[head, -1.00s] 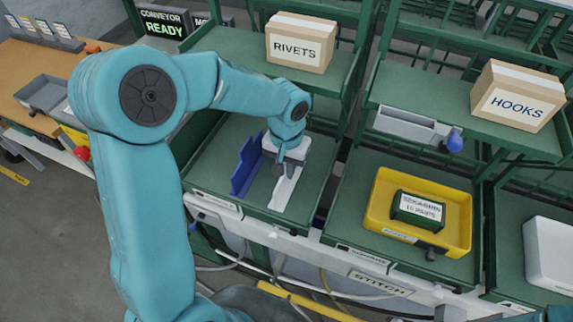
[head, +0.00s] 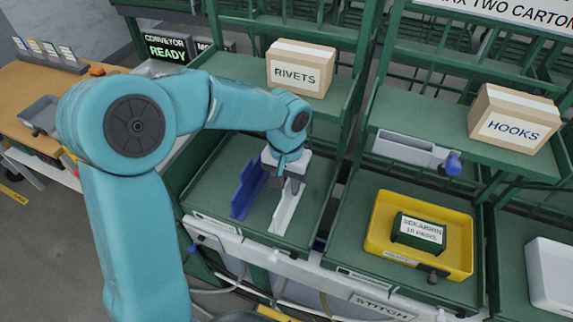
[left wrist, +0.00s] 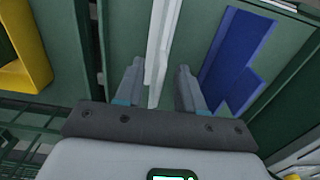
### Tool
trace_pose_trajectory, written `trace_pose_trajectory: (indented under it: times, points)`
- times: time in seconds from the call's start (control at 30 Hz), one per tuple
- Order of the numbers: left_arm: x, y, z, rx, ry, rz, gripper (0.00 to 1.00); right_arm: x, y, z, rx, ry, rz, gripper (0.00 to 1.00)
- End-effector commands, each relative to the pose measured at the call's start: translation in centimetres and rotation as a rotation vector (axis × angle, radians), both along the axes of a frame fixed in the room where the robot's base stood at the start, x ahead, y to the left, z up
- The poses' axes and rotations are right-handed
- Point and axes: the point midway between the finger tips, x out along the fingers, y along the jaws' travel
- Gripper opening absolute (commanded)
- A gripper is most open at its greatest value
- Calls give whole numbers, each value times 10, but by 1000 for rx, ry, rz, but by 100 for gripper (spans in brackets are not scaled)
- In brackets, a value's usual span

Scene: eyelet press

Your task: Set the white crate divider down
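The white crate divider (head: 284,211) is a long narrow strip resting on the green tray (head: 212,190) of the left bay. My left gripper (head: 291,184) is over its far end. In the left wrist view, the divider (left wrist: 162,40) runs between the two spread fingers of my left gripper (left wrist: 160,84), with a gap visible at the right finger. The gap on the left side is small. The far end of the divider is partly hidden by the gripper in the head view. My right gripper is out of view.
A blue divider (head: 246,190) lies just left of the white one and also shows in the left wrist view (left wrist: 234,55). A yellow bin (head: 377,226) with a green labelled pack (head: 418,233) sits in the bay to the right. A RIVETS carton (head: 300,69) stands on the shelf above.

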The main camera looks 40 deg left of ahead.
Motion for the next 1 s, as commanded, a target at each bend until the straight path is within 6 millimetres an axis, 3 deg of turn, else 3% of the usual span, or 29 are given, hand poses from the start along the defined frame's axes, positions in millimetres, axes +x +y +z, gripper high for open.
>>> trace_pose_trajectory:
  times: [0.2,0.4,1.0]
  points:
    - [1,0,53,0,-5,-1,38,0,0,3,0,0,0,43]
    - [1,0,82,0,-2,0,38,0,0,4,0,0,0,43]
    - [0,0,89,0,0,0,38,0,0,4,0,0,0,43]
